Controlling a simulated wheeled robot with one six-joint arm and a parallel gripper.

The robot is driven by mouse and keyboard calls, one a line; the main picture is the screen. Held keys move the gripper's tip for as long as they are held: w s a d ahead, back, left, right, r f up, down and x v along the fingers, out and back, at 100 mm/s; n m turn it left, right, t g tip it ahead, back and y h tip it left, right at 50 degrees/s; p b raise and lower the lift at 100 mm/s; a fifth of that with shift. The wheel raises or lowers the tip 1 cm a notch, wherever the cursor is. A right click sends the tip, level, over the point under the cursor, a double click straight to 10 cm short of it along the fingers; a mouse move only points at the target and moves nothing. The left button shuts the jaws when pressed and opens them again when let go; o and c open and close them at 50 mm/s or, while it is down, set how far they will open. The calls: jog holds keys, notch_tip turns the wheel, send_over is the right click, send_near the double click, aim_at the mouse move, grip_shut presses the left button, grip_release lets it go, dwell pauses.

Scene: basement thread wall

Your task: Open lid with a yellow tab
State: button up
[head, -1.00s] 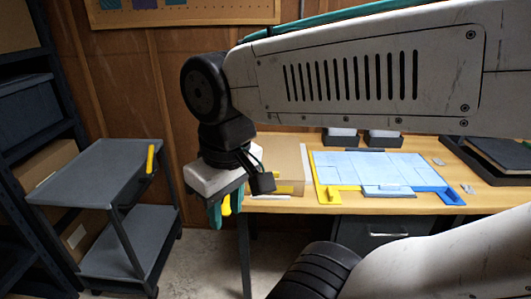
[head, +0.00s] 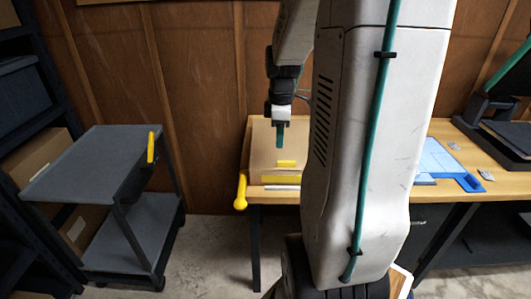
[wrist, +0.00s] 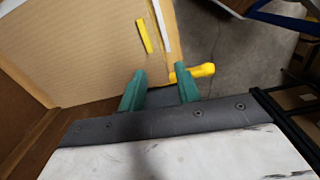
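A brown cardboard box (head: 262,150) sits at the left end of the wooden bench. Its lid looks shut, with a yellow tab (head: 286,163) near the front edge. In the wrist view the broad brown panel (wrist: 70,50) carries the yellow tab (wrist: 144,36) close to its edge. My gripper (head: 280,134) points down above the box in the head view. In the wrist view my gripper (wrist: 161,68) has its two green fingers apart with nothing between them. The tab lies beyond the fingertips, and I see no contact. My arm hides part of the bench.
A yellow handle (head: 241,190) sticks out at the bench's left corner; it shows by the right finger in the wrist view (wrist: 193,72). A grey cart (head: 85,165) stands to the left. A blue mat (head: 437,160) lies right of my arm. Floor between cart and bench is clear.

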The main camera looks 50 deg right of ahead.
aim_at(287, 158)
jog(key=shift+n, duration=0.3)
jog(key=d+f, duration=0.2)
jog(key=d, duration=0.1)
jog(key=shift+s+d+f, duration=0.2)
jog(key=shift+s+f, duration=0.15)
jog(key=shift+f, duration=0.05)
jog(key=shift+a+f, duration=0.1)
jog(key=shift+f, duration=3.4)
jog(key=shift+c, duration=0.3)
